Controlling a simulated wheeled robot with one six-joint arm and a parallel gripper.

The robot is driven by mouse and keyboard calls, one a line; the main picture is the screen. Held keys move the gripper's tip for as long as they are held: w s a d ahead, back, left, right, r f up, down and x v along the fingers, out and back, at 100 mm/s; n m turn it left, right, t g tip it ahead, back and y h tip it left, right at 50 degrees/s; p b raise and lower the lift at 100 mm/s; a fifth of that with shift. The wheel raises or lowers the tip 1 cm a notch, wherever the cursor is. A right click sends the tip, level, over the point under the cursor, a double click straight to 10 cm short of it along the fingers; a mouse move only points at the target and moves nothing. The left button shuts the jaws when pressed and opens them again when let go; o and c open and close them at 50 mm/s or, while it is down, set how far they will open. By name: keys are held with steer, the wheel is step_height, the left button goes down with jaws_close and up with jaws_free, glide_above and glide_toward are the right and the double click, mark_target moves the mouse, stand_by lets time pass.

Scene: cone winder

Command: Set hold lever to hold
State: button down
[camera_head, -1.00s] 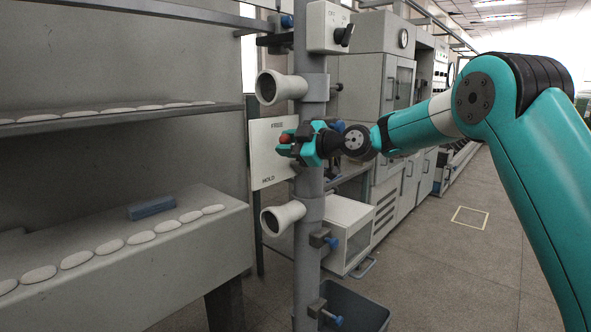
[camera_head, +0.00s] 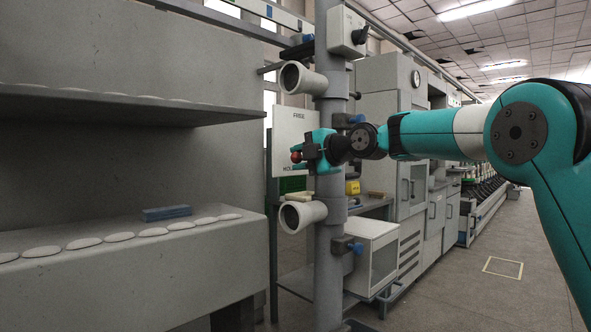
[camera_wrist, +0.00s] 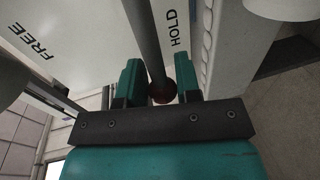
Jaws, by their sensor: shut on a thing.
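The hold lever is a dark rod with a red ball knob (camera_head: 296,157). In the wrist view the rod (camera_wrist: 151,45) runs down to the red knob (camera_wrist: 163,92), between my two teal fingers and beside the word HOLD. My gripper (camera_head: 300,153) is shut on the lever at its knob end; it also shows in the wrist view (camera_wrist: 159,82). The white plate (camera_head: 288,128) behind it reads FREE at the top and HOLD at the bottom. In the head view the knob is level with the lower part of the plate, close to HOLD, which my gripper partly covers.
A grey post (camera_head: 328,240) stands right behind my gripper, with white cone-shaped fittings above (camera_head: 300,79) and below (camera_head: 298,215). A switch box (camera_head: 345,32) is at its top. A shelf (camera_head: 120,240) with white discs and a blue block (camera_head: 167,213) is at left. Floor at right is clear.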

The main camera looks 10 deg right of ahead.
steer(key=shift+f+b, duration=0.3)
steer(key=c, duration=1.1)
jaws_free()
steer(key=shift+n, duration=0.3)
steer(key=shift+c, duration=0.2)
steer(key=v, duration=1.7)
steer(key=shift+s+b, duration=0.2)
steer(key=shift+b, duration=0.1)
